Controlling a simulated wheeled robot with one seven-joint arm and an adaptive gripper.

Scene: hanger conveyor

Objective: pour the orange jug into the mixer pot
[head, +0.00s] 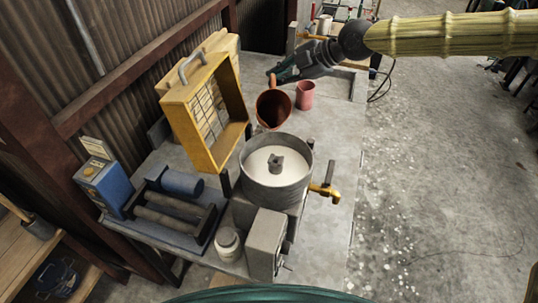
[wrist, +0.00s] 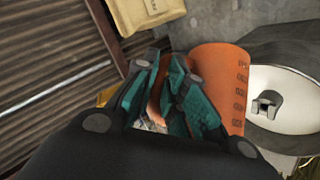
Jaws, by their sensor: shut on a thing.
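The orange jug (head: 273,108) is tilted in the head view, with its open mouth towards the camera and the mixer pot. Its side with dark markings shows in the wrist view (wrist: 225,75). My gripper (head: 274,78) is shut on the jug's handle behind the mouth; its teal fingers also show in the wrist view (wrist: 165,95). The grey mixer pot (head: 276,200) stands just in front of and below the jug, open at the top, with pale contents and a central hub; it also shows in the wrist view (wrist: 285,132). No stream is visible between jug and pot.
A pink cup (head: 305,94) stands right of the jug. A yellow frame with a grid (head: 203,110) stands left of the pot. A blue box (head: 103,185), rollers (head: 170,213) and a white jar (head: 228,243) are at the lower left. A brass tap (head: 325,191) sticks out right of the pot.

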